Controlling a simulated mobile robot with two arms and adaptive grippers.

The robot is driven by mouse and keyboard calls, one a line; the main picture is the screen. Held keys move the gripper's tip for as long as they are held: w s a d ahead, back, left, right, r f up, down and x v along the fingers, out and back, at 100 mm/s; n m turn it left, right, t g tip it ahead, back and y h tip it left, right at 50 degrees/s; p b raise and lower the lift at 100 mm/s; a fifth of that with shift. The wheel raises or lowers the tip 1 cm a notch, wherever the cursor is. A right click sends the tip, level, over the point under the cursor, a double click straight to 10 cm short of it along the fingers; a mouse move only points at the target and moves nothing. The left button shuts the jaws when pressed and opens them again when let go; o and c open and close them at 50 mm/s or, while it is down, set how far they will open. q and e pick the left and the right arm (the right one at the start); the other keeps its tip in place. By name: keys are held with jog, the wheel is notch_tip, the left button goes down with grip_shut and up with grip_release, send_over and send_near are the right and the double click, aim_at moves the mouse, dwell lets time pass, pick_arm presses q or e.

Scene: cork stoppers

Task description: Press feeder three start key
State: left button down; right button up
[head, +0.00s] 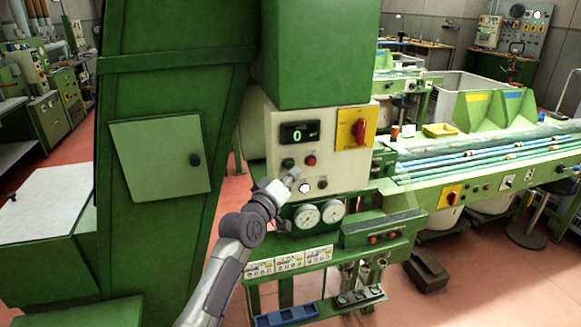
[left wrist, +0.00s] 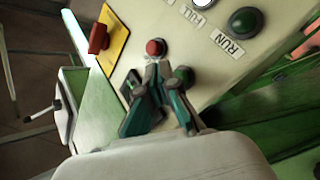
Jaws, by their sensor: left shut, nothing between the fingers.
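A cream control panel (head: 340,179) on the green machine carries a green key (head: 288,163) and a red button (head: 310,160) side by side under a display reading 0. My left gripper (head: 293,174) is shut and empty, its tips close in front of the panel, just below the green key. In the left wrist view my left gripper (left wrist: 160,90) points at the panel; the green key (left wrist: 183,75) is close beside one finger and the red button (left wrist: 155,47) lies just beyond. Whether a finger touches the key, I cannot tell. No feeder number is readable. My right gripper is not in view.
A red rotary switch (head: 358,131) on a yellow plate is at the panel's right. A white lamp (head: 305,188) and a dark knob (head: 322,183) sit lower. A green lamp marked RUN (left wrist: 245,20) shows in the wrist view. Two gauges (head: 307,215) are below the panel.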

pick_arm(q)
jog(key=shift+w+a+b, duration=0.1)
jog(key=shift+w+b, duration=0.3)
jog(key=shift+w, duration=0.05)
jog(key=shift+w+a+b, duration=0.15)
jog(key=shift+w+b, duration=0.25)
jog(key=shift+b, duration=0.1)
dwell(0.6)
dwell(0.4)
jog(key=shift+s+d+p, duration=0.25)
jog(key=shift+s+p, duration=0.6)
jog(key=shift+p, duration=0.15)
